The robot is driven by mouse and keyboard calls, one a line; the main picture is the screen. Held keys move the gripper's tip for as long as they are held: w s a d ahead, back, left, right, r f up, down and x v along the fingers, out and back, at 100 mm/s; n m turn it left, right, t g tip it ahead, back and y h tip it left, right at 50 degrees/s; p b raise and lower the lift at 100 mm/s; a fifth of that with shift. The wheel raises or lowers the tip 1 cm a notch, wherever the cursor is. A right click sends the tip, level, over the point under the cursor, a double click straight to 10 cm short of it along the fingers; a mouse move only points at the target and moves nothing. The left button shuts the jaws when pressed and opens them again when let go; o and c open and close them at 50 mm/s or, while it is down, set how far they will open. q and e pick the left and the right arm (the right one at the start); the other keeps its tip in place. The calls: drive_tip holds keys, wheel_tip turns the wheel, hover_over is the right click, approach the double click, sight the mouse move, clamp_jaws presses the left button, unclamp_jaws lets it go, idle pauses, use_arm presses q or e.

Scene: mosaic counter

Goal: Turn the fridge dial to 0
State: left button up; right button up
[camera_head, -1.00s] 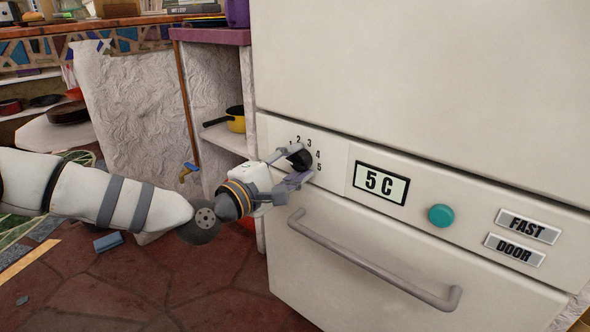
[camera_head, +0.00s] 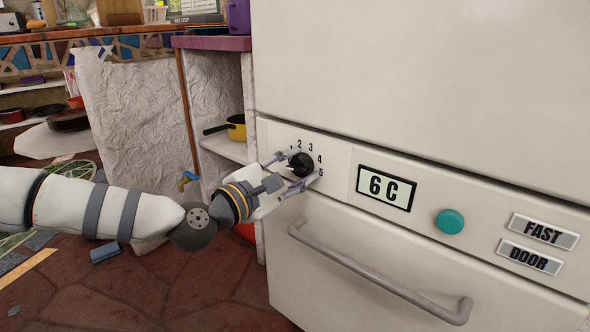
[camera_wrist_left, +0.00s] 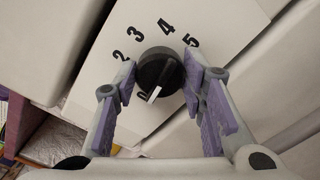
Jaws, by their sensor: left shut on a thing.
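The black fridge dial (camera_head: 302,164) sits on the white fridge's control panel, ringed by printed numbers. My left gripper (camera_head: 299,168) has its two fingers on either side of the dial and is shut on it. In the left wrist view the dial (camera_wrist_left: 160,70) lies between the purple finger pads, and its white pointer aims down and slightly left, beside a partly covered digit. The numbers 2, 3, 4 and 5 show around its upper side. The display (camera_head: 385,187) reads 6 C. My right gripper is not in view.
A teal round button (camera_head: 450,221) and the FAST (camera_head: 544,231) and DOOR (camera_head: 529,257) labels are to the right on the panel. A drawer handle (camera_head: 380,270) sticks out below. An open shelf with a yellow pan (camera_head: 236,128) stands left of the fridge.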

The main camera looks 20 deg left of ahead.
use_arm(q)
drive_tip(key=o, duration=1.2)
drive_tip(key=shift+c, duration=0.2)
drive_tip(key=v, duration=1.2)
